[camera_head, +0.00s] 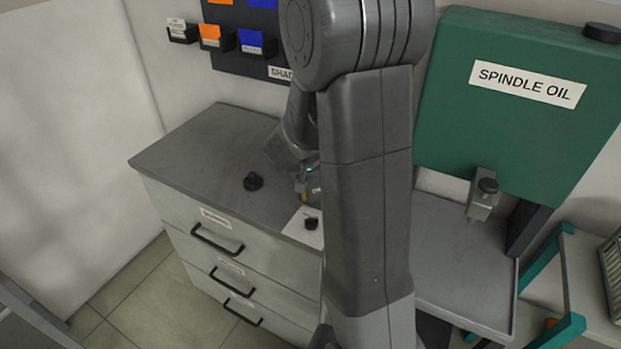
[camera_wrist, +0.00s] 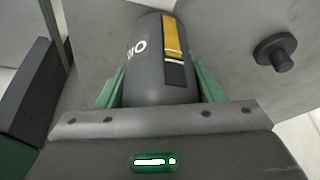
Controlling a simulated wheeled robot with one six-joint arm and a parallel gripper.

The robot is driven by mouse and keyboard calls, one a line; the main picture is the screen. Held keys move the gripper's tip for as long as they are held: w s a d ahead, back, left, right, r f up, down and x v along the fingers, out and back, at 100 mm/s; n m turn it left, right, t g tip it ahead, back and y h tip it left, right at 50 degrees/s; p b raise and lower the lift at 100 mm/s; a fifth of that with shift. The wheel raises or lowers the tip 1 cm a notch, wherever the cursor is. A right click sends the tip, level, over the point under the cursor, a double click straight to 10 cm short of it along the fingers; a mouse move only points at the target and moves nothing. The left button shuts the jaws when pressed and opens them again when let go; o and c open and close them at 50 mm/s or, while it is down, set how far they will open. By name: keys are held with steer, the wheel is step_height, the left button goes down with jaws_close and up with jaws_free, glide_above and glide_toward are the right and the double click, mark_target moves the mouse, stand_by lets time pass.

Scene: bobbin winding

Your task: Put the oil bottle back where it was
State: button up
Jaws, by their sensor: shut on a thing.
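The oil bottle (camera_wrist: 152,62) is a dark grey cylinder with white lettering and a yellow and black stripe. In the wrist view it sits between the green fingers of my gripper (camera_wrist: 160,88), which is shut on it. In the head view my gripper (camera_head: 304,182) is low over the grey cabinet top (camera_head: 205,150), largely hidden behind my arm. The bottle is mostly hidden there too, so I cannot tell whether it touches the top. A white card (camera_head: 296,232) with a small black piece (camera_head: 311,223) on it lies just in front of my gripper.
A black knob-like piece (camera_head: 253,182) stands on the cabinet top left of my gripper; it also shows in the wrist view (camera_wrist: 275,51). A green spindle oil tank (camera_head: 510,120) with a tap (camera_head: 484,195) is at right. The cabinet top's left part is clear.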

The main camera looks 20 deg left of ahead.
steer(key=shift+f, duration=0.15)
steer(key=shift+f, duration=0.2)
steer(key=o, duration=1.4)
steer(key=shift+r, duration=0.2)
steer(key=shift+r, duration=0.25)
steer(key=v, duration=1.1)
steer(key=shift+s+d+r, duration=0.1)
steer(key=shift+s+r, duration=0.1)
steer(key=shift+s, duration=0.05)
